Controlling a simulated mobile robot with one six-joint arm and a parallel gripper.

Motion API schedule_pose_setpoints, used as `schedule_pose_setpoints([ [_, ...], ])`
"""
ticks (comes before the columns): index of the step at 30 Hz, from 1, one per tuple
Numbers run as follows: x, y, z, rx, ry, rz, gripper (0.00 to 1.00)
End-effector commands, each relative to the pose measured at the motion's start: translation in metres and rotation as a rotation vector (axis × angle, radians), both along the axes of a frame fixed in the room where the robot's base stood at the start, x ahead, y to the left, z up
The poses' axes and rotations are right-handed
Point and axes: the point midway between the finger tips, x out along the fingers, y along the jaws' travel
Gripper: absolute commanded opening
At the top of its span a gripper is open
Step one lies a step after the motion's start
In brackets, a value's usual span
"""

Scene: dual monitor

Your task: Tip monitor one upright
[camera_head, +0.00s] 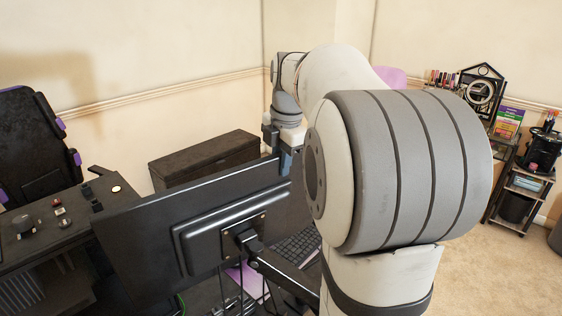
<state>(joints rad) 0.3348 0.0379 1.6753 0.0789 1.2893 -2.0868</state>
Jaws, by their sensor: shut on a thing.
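A wide black monitor (150,235) stands in the lower middle, its back with a raised panel turned to me. Its arm mount (245,240) joins the back near the centre. The monitor's top edge slopes up to the right in the picture. My gripper (285,160) is at its upper right corner, shut on the monitor's edge; the fingertips are small and partly hidden. A dark panel, apparently a second monitor (302,195), shows just right of it, mostly hidden behind my arm. I cannot tell which one is numbered one.
A keyboard (298,246) lies behind the mount arm. A black desk (70,225) with small items is at left, beside a black chair (35,140). A dark cabinet (205,158) stands against the wall. A shelf (522,190) is at right, with open carpet before it.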

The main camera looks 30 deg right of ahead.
Motion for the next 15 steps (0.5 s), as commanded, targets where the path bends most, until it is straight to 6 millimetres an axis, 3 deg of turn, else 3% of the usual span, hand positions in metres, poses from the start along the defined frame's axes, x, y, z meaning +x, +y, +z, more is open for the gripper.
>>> schedule_pose_setpoints([
  [15, 0.0051, 0.0000, 0.0012, -0.005, 0.041, 0.000, 0.00],
])
